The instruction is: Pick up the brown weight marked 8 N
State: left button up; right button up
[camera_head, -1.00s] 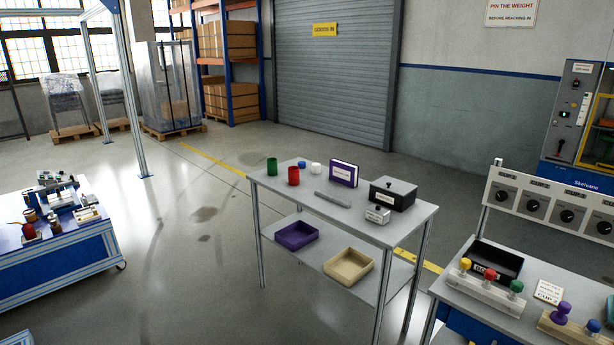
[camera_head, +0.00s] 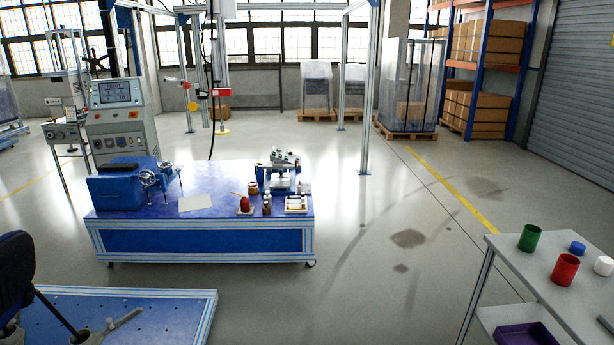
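I cannot make out a brown weight marked 8 N for certain. On the blue workbench (camera_head: 205,240) there are small items, among them a small brown-topped jar (camera_head: 253,188) and a dark red item (camera_head: 245,205), too small to read any marking. On the grey table at the right (camera_head: 515,262) stand a green cup (camera_head: 530,238) and a red cup (camera_head: 565,269), with a blue cap (camera_head: 578,248) and a white one (camera_head: 603,265) beside them. Neither of my grippers is in view.
A blue platform (camera_head: 130,310) with a dark chair (camera_head: 15,265) lies at the near left. A control console (camera_head: 122,120) stands behind the workbench. Wrapped pallets (camera_head: 408,90) and shelving are at the back. The floor between workbench and grey table is clear.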

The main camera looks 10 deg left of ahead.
aim_at(266, 209)
jog(key=i+u, duration=0.3)
jog(key=i, duration=1.8)
jog(key=i+j, duration=0.15)
jog(key=i, duration=0.35)
jog(key=i+j, duration=0.15)
jog(key=i, duration=0.35)
jog(key=i+j, duration=0.15)
jog(key=i, duration=0.35)
jog(key=i+j, duration=0.15)
jog(key=i, duration=0.35)
jog(key=i+j, duration=0.2)
jog(key=j, duration=0.1)
